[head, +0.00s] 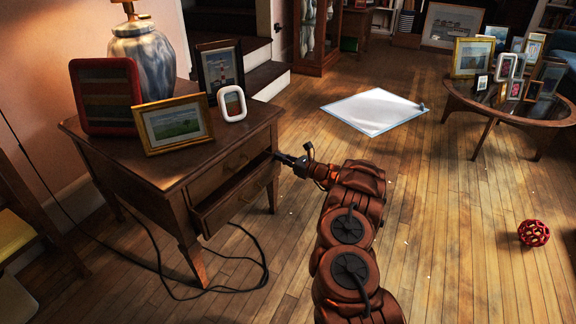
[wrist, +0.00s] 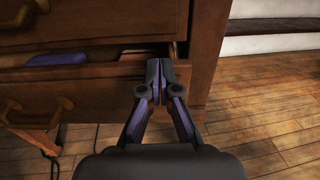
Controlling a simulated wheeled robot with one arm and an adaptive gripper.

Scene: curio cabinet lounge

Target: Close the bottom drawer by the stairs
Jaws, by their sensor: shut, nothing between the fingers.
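A small wooden side table (head: 110,162) stands at the left in the head view, beside the dark stairs (head: 263,76). Its bottom drawer (head: 238,199) is partly pulled out, and the upper drawer (head: 236,160) looks closed. In the wrist view the bottom drawer's front (wrist: 95,98) stands out below the upper drawer (wrist: 70,22). A purple-blue thing (wrist: 62,60) shows in the gap. My gripper (head: 279,156) is shut and empty at the right end of the drawer front. In the wrist view its fingertips (wrist: 160,65) overlap the drawer's top edge; I cannot tell if they touch.
A lamp (head: 143,55) and several picture frames (head: 177,124) stand on the table. A black cord (head: 262,262) lies on the floor below. Floor between is clear.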

